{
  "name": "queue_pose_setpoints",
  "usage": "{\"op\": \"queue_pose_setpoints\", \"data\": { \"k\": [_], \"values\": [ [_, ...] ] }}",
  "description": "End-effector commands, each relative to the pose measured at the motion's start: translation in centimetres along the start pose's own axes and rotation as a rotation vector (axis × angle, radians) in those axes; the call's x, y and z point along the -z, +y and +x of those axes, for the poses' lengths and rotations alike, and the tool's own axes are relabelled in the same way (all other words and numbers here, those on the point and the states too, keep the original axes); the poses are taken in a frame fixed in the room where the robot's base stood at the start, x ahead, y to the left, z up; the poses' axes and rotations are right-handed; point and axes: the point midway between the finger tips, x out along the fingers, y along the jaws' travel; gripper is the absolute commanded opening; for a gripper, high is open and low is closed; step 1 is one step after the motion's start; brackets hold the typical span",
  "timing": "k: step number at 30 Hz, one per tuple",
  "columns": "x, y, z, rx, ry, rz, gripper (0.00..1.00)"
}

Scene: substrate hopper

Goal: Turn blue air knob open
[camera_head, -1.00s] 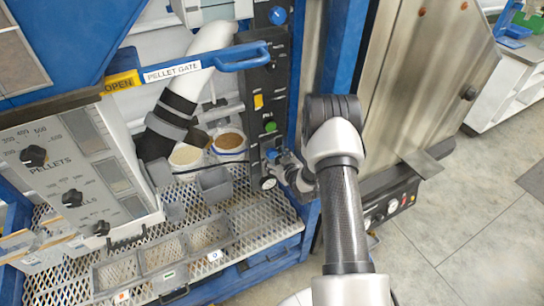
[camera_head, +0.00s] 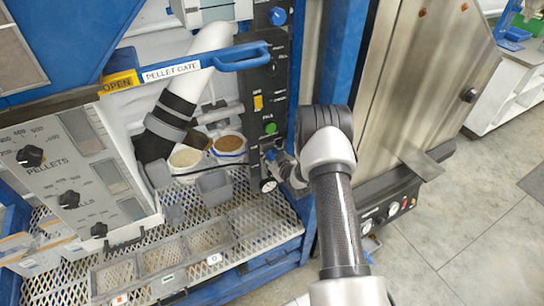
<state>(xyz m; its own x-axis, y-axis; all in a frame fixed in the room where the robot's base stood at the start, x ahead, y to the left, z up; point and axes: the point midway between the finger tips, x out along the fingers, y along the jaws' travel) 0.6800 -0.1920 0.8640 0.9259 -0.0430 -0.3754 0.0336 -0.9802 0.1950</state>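A round blue knob (camera_head: 277,16) sits at the top of the black control panel (camera_head: 275,75), well above my gripper. My gripper (camera_head: 273,164) is at the lower part of this panel, below the green button (camera_head: 270,128). A small blue patch shows at the gripper's tip; I cannot tell whether it is a second knob. The fingers are small and partly covered by my own wrist, so their opening and any contact are unclear.
A blue pellet gate handle (camera_head: 243,57) juts out left of the panel. A round gauge (camera_head: 268,185) is just below my gripper. Two tubs (camera_head: 229,143) and grey bins (camera_head: 214,187) stand to the left. A steel hopper (camera_head: 425,85) stands to the right.

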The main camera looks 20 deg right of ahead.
Motion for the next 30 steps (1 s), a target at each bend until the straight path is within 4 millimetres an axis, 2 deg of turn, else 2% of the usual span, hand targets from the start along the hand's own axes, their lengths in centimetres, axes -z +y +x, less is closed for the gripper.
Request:
{"op": "queue_pose_setpoints", "data": {
  "k": [10,20,30],
  "values": [
    [0.0,0.0,-0.01,0.0,0.0,0.0,0.13],
    [-0.13,-0.14,0.07,-0.02,0.0,-0.051,0.13],
    [-0.4,-0.28,0.21,-0.113,0.001,-0.276,0.13]
  ]
}}
